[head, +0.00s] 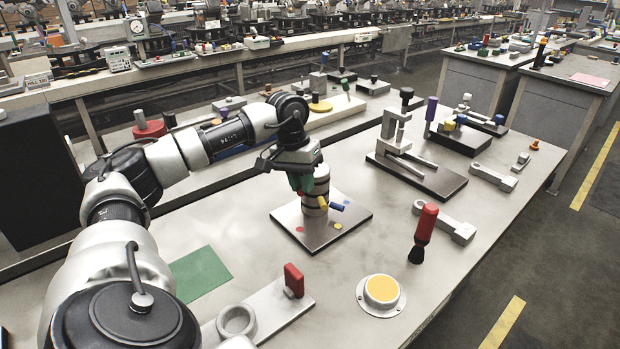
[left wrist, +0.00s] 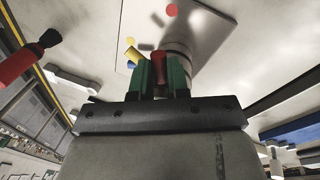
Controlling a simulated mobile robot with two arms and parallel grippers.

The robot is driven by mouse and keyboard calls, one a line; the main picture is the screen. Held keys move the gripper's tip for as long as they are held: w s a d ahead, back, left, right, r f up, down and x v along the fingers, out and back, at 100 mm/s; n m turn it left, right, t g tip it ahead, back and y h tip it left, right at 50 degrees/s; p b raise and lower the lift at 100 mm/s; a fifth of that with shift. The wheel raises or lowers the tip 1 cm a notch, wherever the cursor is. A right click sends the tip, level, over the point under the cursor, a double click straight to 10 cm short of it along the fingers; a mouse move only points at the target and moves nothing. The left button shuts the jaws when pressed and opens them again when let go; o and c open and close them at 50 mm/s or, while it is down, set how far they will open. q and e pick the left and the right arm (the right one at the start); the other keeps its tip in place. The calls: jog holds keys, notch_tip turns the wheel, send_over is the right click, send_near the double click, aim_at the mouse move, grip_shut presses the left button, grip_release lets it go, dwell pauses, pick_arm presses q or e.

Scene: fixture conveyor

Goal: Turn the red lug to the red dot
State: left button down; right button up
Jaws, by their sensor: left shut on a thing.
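The fixture is a grey stacked cylinder (head: 318,184) standing on a square plate (head: 318,240) with a dark edge. A blue lug (head: 337,207) and a yellow lug (head: 322,201) stick out from the cylinder. A red dot (head: 300,229) and a yellow dot (head: 338,226) lie on the plate. My left gripper (head: 301,184), with green fingers, is at the cylinder's left side. In the left wrist view its fingers (left wrist: 160,76) are shut on the red lug (left wrist: 157,60). There the red dot (left wrist: 172,10) is apart from the lug. My right gripper is out of view.
A red-handled brush (head: 426,225) and a round yellow button (head: 381,290) are to the right and front. A clamp stand (head: 400,135) stands behind right. A green mat (head: 199,273) and a plate with a red handle (head: 293,280) lie in front.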

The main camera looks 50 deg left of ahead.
pick_arm(q)
jog(key=c, duration=1.1)
grip_release()
jog(key=shift+r, duration=0.15)
notch_tip(320, 180, up, 10)
jog(key=a, duration=0.2)
jog(key=shift+s+r, duration=0.2)
jog(key=shift+s, duration=0.15)
jog(key=shift+f, duration=0.1)
